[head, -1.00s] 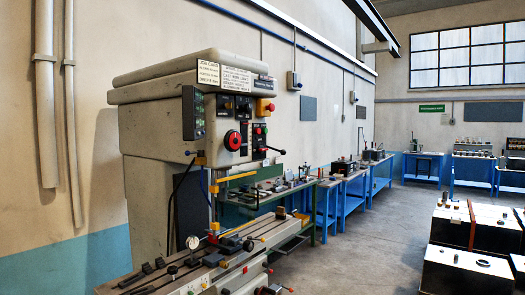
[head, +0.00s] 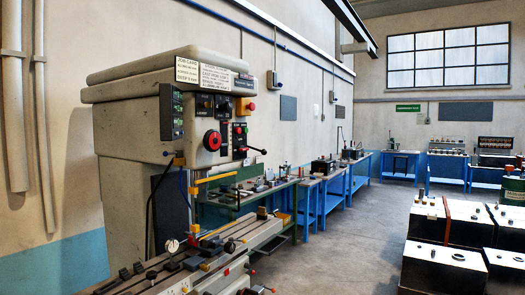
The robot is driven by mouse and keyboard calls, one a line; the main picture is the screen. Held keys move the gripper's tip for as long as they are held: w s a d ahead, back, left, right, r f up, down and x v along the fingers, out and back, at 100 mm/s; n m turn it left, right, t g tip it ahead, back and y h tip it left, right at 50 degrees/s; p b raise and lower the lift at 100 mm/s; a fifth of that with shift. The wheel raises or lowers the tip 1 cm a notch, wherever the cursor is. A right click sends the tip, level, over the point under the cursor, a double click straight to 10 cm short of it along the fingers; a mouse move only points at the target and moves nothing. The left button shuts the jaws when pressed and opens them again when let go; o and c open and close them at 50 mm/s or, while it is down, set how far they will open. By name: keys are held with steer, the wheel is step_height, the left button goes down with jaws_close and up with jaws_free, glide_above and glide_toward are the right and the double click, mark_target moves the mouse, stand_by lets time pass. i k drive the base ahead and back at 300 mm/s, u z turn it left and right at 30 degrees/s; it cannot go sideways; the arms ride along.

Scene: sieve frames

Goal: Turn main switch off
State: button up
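A large grey milling machine (head: 128,120) stands at the left by the wall. Its front panel carries a big round red control (head: 212,141) with a dark centre, a red button on a yellow box (head: 246,107), and several small buttons (head: 240,140). A black lever (head: 256,150) sticks out to the right of the panel. A grey box (head: 274,80) with a cable is fixed to the wall behind. I cannot tell which of these is the main switch, nor read its setting. My gripper is not in view.
The machine's table (head: 190,262) with clamps reaches toward the lower middle. Blue workbenches (head: 330,197) line the left wall. Dark cabinets with white tops (head: 440,268) and a green drum (head: 512,190) stand at the right. The grey floor (head: 345,250) between is clear.

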mark_target(241, 149)
steer(key=z, duration=0.1)
steer(key=i, duration=2.35)
steer(key=u, duration=1.8)
